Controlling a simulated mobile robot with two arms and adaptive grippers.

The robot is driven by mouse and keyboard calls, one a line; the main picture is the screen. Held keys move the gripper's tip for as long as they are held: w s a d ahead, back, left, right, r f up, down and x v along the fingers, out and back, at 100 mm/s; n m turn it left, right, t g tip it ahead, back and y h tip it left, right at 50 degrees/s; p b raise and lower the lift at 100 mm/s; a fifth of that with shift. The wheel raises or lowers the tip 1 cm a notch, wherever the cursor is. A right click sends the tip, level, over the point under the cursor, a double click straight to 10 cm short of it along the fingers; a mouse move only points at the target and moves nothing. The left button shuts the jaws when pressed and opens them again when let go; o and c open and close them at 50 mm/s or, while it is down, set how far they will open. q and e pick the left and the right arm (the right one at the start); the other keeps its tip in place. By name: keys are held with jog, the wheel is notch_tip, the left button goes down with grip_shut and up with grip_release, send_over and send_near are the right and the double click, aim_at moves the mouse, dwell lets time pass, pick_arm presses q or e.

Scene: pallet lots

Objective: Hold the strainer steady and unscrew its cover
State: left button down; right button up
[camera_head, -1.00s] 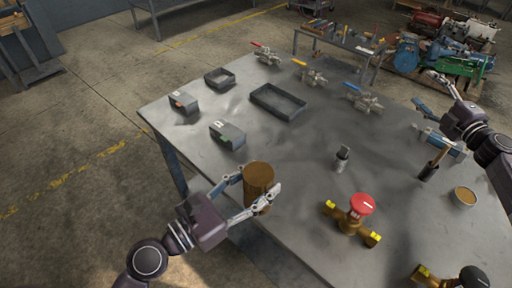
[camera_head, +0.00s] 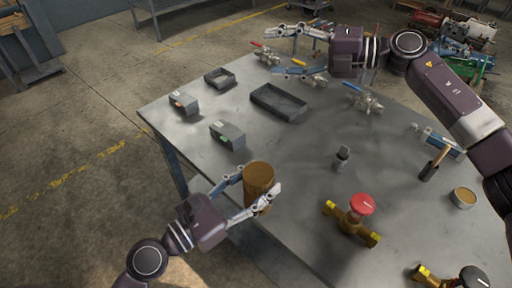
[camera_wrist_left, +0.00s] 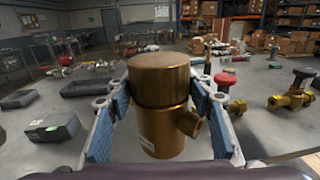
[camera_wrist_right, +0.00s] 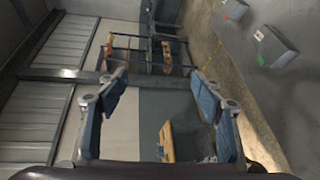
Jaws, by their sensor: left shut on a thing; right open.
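The strainer (camera_wrist_left: 160,130) is a brass body with a short angled branch on its right side, and its wide round cover (camera_wrist_left: 159,78) sits on top. In the head view the strainer (camera_head: 257,188) stands upright at the table's near left edge. My left gripper (camera_head: 252,193) is shut on it, with blue-padded fingers on both sides, seen close in the left wrist view. My right gripper (camera_head: 277,50) is open and empty, raised over the far left part of the table, well away from the strainer. Its wrist view shows its spread fingers with nothing between them.
A valve with a red handwheel (camera_head: 361,204) stands right of the strainer. A dark tray (camera_head: 279,102), grey boxes (camera_head: 228,135), a small dark-topped item (camera_head: 342,158), lever valves, a hammer (camera_head: 434,164) and a round tin (camera_head: 463,197) are spread on the table. The table between strainer and tray is clear.

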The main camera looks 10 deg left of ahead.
jog(key=s+a+n+g+h, duration=0.2)
jog(key=s+a+n+g, duration=0.1)
jog(key=s+a, duration=0.35)
jog(key=n+h, duration=0.4)
jog(key=h, duration=0.9)
send_over(256, 173)
jog(key=f, duration=0.8)
jog(key=shift+s+a+f, duration=0.1)
jog(key=shift+a+f, duration=0.05)
jog(key=shift+a, duration=0.1)
jog(key=shift+d+f+h, duration=0.15)
jog(key=shift+d+h, duration=0.1)
jog(key=shift+h, duration=0.05)
notch_tip(256, 173, down, 8)
jog(key=shift+r, duration=0.1)
